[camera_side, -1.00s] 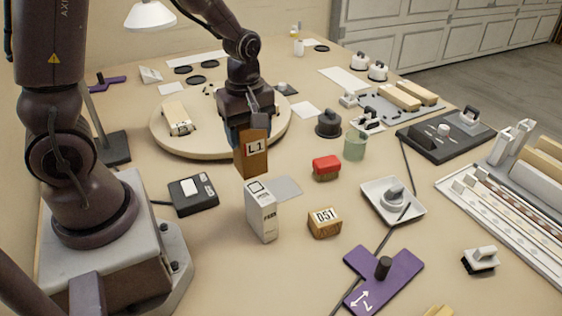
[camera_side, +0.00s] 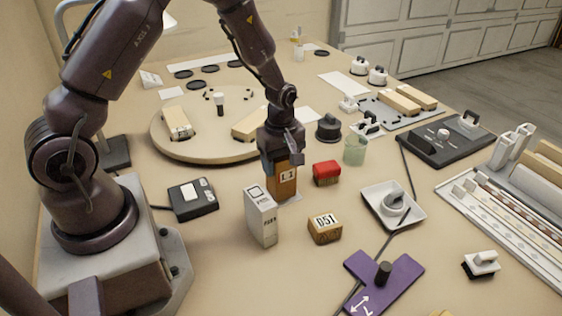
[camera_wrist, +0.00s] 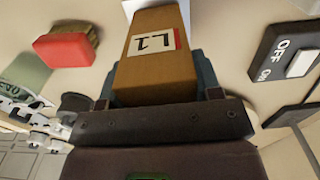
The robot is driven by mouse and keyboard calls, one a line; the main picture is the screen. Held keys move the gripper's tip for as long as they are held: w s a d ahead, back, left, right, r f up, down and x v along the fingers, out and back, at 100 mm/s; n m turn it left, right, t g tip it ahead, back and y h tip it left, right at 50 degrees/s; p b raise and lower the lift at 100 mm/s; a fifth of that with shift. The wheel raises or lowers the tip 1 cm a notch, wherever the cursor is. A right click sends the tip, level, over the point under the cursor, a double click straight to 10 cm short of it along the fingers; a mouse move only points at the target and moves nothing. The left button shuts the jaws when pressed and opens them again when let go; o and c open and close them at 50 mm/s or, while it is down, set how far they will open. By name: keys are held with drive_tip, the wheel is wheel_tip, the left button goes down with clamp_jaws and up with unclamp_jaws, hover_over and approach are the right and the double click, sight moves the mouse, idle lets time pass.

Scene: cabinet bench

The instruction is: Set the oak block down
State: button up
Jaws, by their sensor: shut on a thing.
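A brown wooden block labelled L1, which I take as the oak block (camera_side: 282,183), is upright in my gripper (camera_side: 282,158). The gripper is shut on its upper part, one finger on each side. In the wrist view the block (camera_wrist: 150,75) sits between the fingers (camera_wrist: 157,88), its L1 label facing the camera. Its lower end is over a thin grey square (camera_side: 295,196), mostly hidden behind the block. I cannot tell whether the block touches it.
A white box (camera_side: 261,218) stands close to the block's front left. A red-topped block (camera_side: 326,173) is to its right, and a block labelled DS1 (camera_side: 325,229) in front. A round turntable (camera_side: 165,147) lies behind. A switch box (camera_side: 193,199) is at left.

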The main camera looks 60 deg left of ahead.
drive_tip(key=shift+f, duration=0.15)
drive_tip(key=o, duration=1.1)
